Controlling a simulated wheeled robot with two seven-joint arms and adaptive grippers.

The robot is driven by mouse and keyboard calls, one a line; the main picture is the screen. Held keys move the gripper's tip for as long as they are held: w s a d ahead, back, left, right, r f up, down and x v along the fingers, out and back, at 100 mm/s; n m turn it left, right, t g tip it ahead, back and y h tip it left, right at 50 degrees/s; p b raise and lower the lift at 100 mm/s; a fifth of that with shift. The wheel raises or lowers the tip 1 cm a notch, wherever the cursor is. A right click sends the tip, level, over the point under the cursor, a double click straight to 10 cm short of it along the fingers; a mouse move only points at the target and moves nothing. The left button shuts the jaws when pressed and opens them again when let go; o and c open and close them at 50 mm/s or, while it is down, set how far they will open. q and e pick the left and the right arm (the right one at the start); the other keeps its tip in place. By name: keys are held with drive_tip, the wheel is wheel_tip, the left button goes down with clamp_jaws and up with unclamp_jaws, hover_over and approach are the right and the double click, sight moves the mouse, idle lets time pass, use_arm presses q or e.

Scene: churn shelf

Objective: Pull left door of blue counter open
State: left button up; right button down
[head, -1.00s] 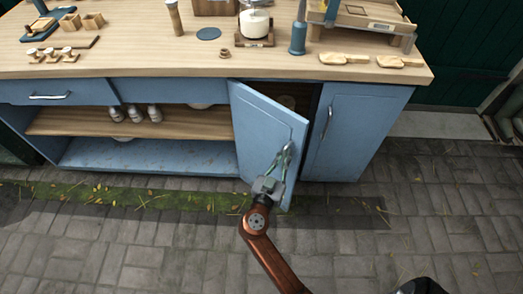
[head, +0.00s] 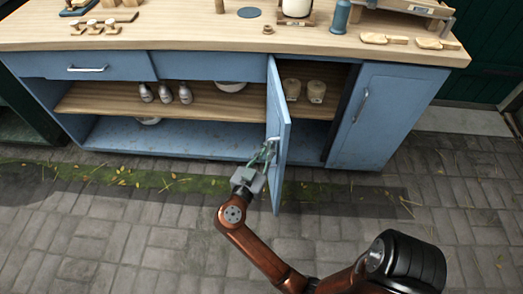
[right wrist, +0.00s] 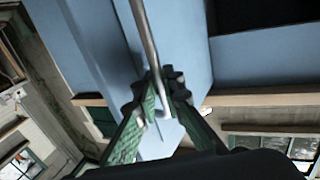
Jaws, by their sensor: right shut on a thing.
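The blue counter (head: 380,125) stands across the head view under a pale wooden top. Its left door (head: 278,125) stands swung well out toward me, seen nearly edge-on, with the shelf space behind it showing. My right gripper (head: 268,152) is at the door's silver handle, on the door's left face. In the right wrist view the green-padded fingers (right wrist: 163,90) close around the handle bar (right wrist: 146,35). The right door (head: 385,115) is closed, with its own handle (head: 361,104). My left gripper is not in view.
Inside the counter are two pale jars (head: 304,90), several grey shakers (head: 165,93) and bowls. A drawer (head: 85,67) is shut at the left. Wooden tools (head: 384,39) lie on the top. The paved floor (head: 120,240) before the counter looks clear.

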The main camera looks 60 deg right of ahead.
drive_tip(key=shift+w+a, duration=0.25)
drive_tip(key=shift+w, duration=0.15)
drive_tip(key=c, duration=2.3)
unclamp_jaws()
drive_tip(key=shift+c, duration=0.2)
drive_tip(key=a, duration=0.7)
drive_tip(key=shift+s+a, duration=0.3)
drive_tip(key=shift+s, duration=0.05)
